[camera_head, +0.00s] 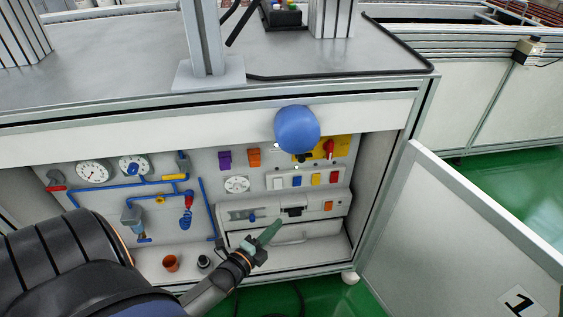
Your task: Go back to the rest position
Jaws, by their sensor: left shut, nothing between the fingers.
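My left arm comes in from the lower left. My left gripper (272,230) is shut and empty, with its slim grey-green fingers in front of the lower part of the open cabinet (362,200). It points up and to the right towards a grey panel unit (325,207) with a dark latch. I cannot tell whether the fingertips touch the unit. My right gripper is not in view.
A blue ball-shaped thing (297,129) shows before the tabletop edge. Gauges (93,172), blue pipes, switches and a red-handled yellow switch (329,149) fill the cabinet. A brown cup (171,263) stands low inside. An open door (470,230) is at right.

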